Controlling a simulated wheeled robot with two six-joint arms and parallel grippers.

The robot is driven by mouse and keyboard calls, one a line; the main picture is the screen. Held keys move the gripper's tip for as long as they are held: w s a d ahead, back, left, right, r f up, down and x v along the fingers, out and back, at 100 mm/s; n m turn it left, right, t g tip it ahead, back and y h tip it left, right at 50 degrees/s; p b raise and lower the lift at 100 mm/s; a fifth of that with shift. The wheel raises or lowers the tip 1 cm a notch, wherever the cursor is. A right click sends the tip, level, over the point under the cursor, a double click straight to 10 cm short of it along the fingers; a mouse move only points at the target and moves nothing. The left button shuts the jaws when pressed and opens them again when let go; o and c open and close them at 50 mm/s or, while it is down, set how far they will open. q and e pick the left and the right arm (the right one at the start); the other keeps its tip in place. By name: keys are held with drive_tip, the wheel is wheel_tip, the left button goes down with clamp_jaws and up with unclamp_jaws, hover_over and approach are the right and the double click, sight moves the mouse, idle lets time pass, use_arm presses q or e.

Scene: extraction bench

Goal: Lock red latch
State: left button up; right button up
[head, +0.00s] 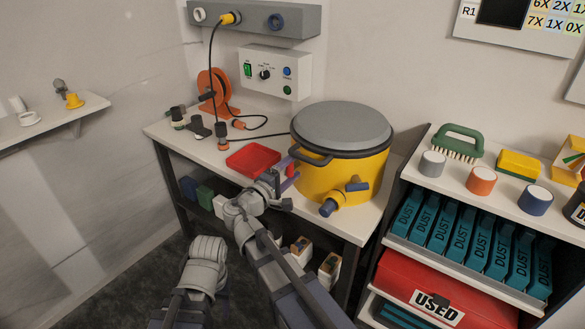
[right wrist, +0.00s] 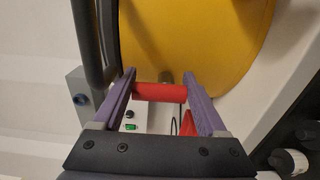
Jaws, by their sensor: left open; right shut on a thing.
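The red latch (right wrist: 160,92) is a short red bar on the side of the yellow drum (head: 345,178). In the head view only a small bit of the latch (head: 290,170) shows at the drum's left side. My right gripper (right wrist: 160,80) has its two purple fingers at the ends of the red bar and is shut on it. In the head view my right gripper (head: 291,176) is beside the drum, below its dark handle. My left arm shows at lower left, apart from the bench; its gripper fingers cannot be made out.
A red tray (head: 253,159) lies left of the drum, with an orange cable reel (head: 214,88) behind. A white control box (head: 274,73) is on the wall. A shelf unit (head: 455,180) stands close on the right.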

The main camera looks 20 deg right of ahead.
drive_tip(key=shift+s, duration=0.1)
idle(0.5)
drive_tip(key=o, duration=1.3)
